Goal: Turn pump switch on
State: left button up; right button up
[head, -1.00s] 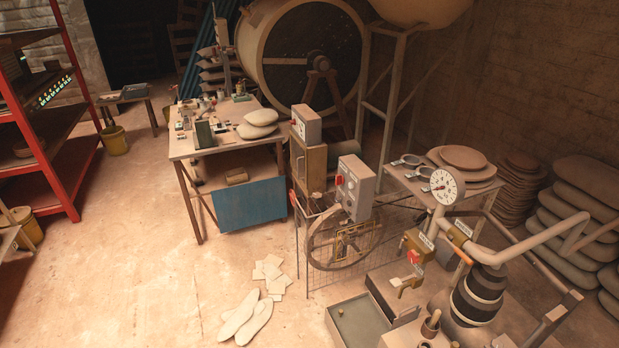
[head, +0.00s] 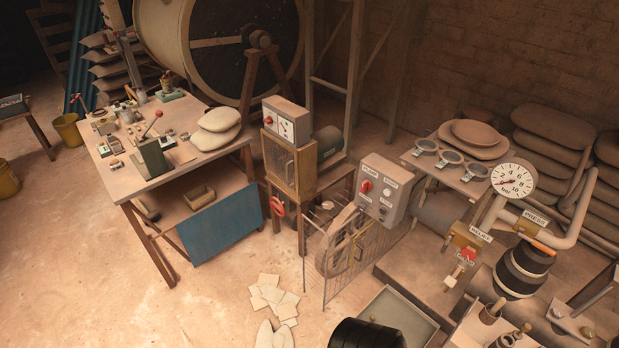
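The grey control box (head: 385,190) stands right of centre in the head view, on a post behind a wire mesh guard. Its front has a red rotary knob (head: 365,187) under a label that seems to read PUMP. Beside the knob are a START label and small round buttons. The knob's exact setting is too small to tell. Neither my left nor my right gripper is in view, and nothing touches the box.
A second switch box (head: 286,122) sits on a wooden cabinet to the left. A mesh guard (head: 336,260) stands below the control box. A pressure gauge (head: 514,179), pipes and a red-handled relief valve (head: 467,254) are at the right. A dark rounded shape (head: 367,334) intrudes at the bottom edge.

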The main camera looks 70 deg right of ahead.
aim_at(366, 184)
jog(key=z, duration=0.3)
jog(key=i, duration=1.25)
jog(key=z, duration=1.7)
jog(key=i, duration=0.85)
jog(key=z, duration=0.8)
